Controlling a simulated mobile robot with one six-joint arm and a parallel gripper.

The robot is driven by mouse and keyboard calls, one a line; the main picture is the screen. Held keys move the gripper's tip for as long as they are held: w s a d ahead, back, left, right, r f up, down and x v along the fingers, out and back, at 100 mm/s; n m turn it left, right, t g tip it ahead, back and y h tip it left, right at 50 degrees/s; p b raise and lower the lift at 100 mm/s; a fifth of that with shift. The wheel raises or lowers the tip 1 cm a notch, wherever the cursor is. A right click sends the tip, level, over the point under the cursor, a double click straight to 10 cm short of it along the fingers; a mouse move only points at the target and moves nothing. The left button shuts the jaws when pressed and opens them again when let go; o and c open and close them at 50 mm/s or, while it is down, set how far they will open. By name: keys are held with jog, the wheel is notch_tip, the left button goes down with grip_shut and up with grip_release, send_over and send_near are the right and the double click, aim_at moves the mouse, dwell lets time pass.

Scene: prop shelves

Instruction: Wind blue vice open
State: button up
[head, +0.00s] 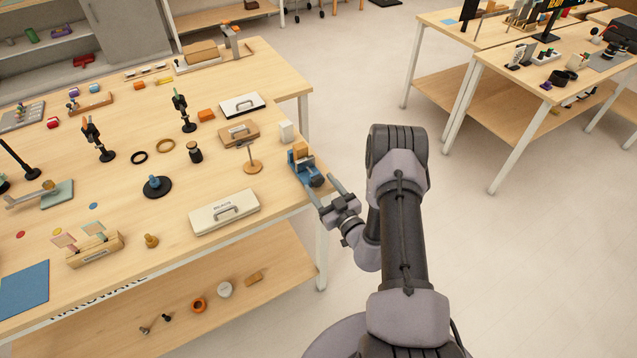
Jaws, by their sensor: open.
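The blue vice (304,171) stands at the right edge of the wooden table. A tan wooden block (299,151) shows at its upper end, seemingly between its jaws. My gripper (330,191) is just in front of the vice, past the table's edge. Its two fingers are spread and point toward the vice's near end. I cannot tell whether a finger touches the vice. The vice's handle is not clear at this size, and no thing shows between my fingers.
A cream case (225,212) lies nearer the front edge. The table (120,195) holds many other props. The floor right of the table is clear.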

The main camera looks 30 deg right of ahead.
jog(key=shift+s, duration=0.1)
grip_shut()
jog(key=n, duration=0.4)
jog(key=shift+n, duration=0.4)
grip_release()
